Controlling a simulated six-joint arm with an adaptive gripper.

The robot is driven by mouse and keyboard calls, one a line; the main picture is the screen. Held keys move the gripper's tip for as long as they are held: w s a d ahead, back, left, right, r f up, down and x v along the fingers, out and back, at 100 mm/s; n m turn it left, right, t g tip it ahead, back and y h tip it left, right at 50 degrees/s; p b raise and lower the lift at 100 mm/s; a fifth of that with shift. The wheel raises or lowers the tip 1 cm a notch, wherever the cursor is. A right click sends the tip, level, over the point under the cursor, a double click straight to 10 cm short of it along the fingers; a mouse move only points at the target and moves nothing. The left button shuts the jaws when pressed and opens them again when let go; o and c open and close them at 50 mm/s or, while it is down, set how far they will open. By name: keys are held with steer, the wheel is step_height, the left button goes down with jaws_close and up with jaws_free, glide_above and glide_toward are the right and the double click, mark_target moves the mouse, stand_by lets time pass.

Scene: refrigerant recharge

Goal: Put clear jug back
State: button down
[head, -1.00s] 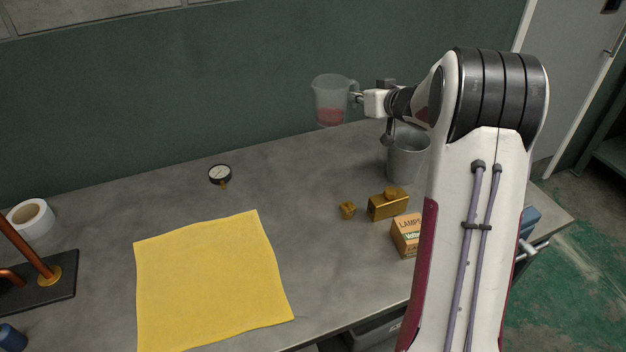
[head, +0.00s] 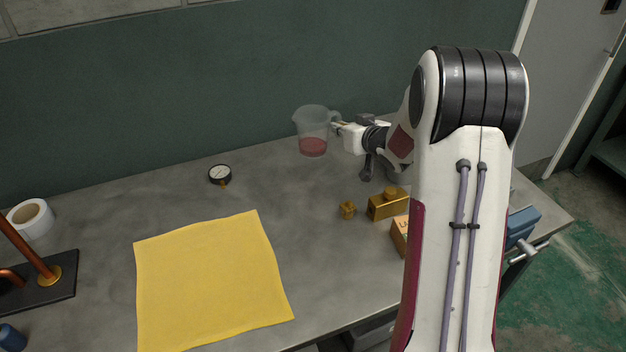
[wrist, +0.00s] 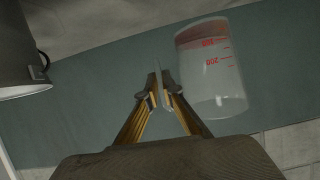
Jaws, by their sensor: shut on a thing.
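The clear jug (head: 312,133) has some reddish liquid in its bottom and is upright in the head view, over the back of the bench near the wall. My gripper (head: 338,126) is at its right side and shut on its handle. In the wrist view the jug (wrist: 213,75) shows red measuring marks, and my gripper's fingertips (wrist: 160,92) are closed on the thin handle beside it. Whether the jug's base touches the bench or is just above it, I cannot tell.
A yellow cloth (head: 210,283), a gauge (head: 220,174), brass parts (head: 387,205) and a carton (head: 400,236) lie on the bench. A grey metal bucket (wrist: 18,55), mostly behind my arm in the head view, stands near the jug. The bench between gauge and jug is clear.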

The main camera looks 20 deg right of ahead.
steer(key=shift+f, duration=0.25)
step_height(320, 180, down, 6)
stand_by(0.8)
steer(key=shift+f, duration=0.15)
steer(key=shift+f, duration=1.8)
steer(key=shift+f, duration=0.2)
steer(key=c, duration=2.2)
jaws_free()
